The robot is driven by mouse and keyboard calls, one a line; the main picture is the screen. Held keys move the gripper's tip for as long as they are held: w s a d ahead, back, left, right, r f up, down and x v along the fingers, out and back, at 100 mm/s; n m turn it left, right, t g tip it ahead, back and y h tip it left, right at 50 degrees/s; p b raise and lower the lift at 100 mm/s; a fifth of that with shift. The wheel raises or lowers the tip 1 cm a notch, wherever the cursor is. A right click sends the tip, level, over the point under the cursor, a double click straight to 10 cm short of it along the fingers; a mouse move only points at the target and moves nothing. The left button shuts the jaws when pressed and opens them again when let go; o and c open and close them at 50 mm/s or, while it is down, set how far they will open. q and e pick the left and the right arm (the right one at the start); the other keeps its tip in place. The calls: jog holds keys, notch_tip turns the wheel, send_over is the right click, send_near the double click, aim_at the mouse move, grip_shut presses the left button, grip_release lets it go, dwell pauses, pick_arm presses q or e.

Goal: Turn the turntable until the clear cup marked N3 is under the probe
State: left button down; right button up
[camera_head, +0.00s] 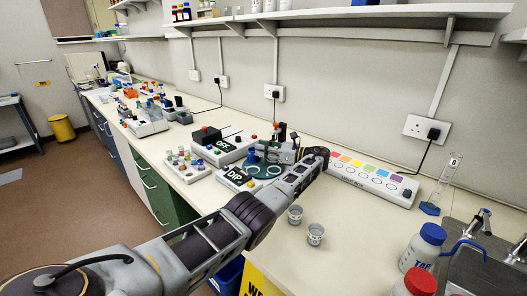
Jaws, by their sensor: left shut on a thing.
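The turntable (264,172), a dark disc with a blue-teal rim, sits on the bench beside a block marked DIP (236,177). My left gripper (260,155) reaches over its far side from the right, with the wrist bent back to the left. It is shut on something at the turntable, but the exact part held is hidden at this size. I cannot pick out the cup marked N3 or clearly tell the probe from the parts around the gripper. My right gripper is not in view.
A box marked OFF (224,148) stands behind the DIP block. A rack of vials (187,167) is at left. Two small cups (295,214) (315,234) stand in front of my forearm. A long strip with coloured squares (365,178) lies at right, near capped bottles (424,245).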

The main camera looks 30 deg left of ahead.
pick_arm(q)
jog(key=c, duration=1.2)
grip_release()
jog(key=shift+c, duration=0.2)
jog(key=shift+p, duration=0.3)
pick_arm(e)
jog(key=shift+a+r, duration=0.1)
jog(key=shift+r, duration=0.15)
